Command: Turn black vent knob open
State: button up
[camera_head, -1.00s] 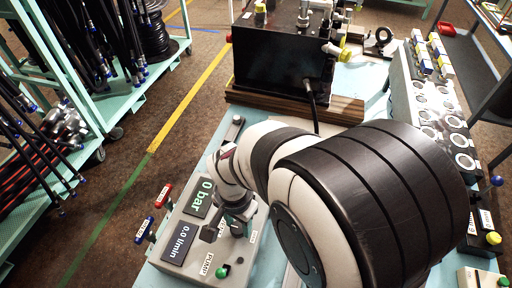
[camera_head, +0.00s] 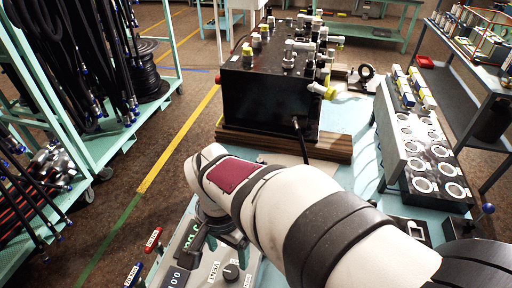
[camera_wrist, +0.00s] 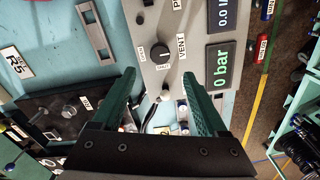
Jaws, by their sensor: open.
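The black vent knob (camera_wrist: 158,54) is round and sits on the grey control panel (camera_wrist: 168,20), with "VENT" printed beside it and small position labels around it. It also shows in the head view (camera_head: 231,271) at the bottom. My gripper (camera_wrist: 159,75) is open, with its two green fingers spread. In the wrist view the knob appears just beyond the gap between the fingertips, and no finger is seen touching it. In the head view my gripper (camera_head: 217,243) is partly hidden by my wrist, above the panel. The knob's exact pointer direction is hard to tell.
The panel has a "0 bar" display (camera_wrist: 221,64) and a flow display (camera_wrist: 223,13). A black hydraulic block (camera_head: 265,100) stands behind on wooden boards. A grey fitting rack (camera_head: 392,135) is right.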

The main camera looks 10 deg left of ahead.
notch_tip(320, 180, up, 7)
